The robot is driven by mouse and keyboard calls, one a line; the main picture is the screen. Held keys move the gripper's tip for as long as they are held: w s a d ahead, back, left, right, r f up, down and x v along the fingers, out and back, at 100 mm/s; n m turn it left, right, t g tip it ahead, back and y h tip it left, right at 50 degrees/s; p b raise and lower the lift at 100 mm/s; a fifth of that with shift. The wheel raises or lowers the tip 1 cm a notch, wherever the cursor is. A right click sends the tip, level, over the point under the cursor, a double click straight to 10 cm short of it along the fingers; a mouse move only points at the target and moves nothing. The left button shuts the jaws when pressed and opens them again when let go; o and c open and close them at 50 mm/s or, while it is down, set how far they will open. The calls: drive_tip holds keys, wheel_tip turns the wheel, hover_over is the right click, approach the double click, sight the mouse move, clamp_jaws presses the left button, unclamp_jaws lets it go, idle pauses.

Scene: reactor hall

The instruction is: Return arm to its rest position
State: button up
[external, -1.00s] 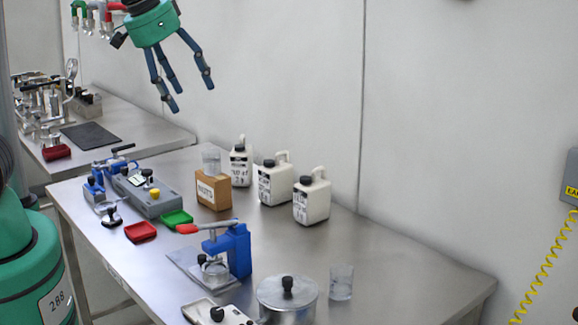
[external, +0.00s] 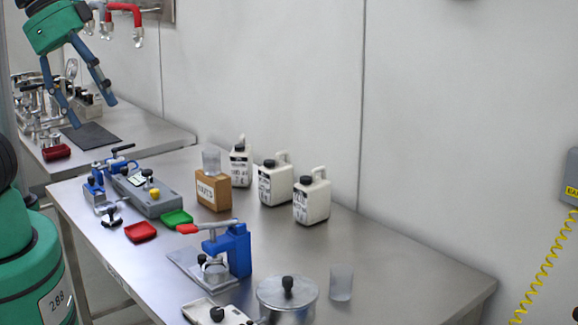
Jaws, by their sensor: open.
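My gripper (external: 85,108) is at the upper left of the external view, with a green body and long dark blue fingers pointing down. Its fingers are spread and nothing is between them. It hangs in the air, in the picture over the back-left bench and its dark mat. Part of my arm is cut off by the top and left edges of the picture. My green base shows at the lower left.
The steel bench (external: 400,270) holds a blue press (external: 238,250), white jugs (external: 312,200), a brown box (external: 213,193) with a glass on top, red (external: 141,232) and green trays (external: 176,218), and a lidded pot (external: 288,296).

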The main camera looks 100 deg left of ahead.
wheel_tip(320, 180, down, 9)
drive_tip(key=b, duration=0.8)
drive_tip(key=shift+r+b, duration=0.15)
drive_tip(key=shift+b, duration=0.25)
idle(0.6)
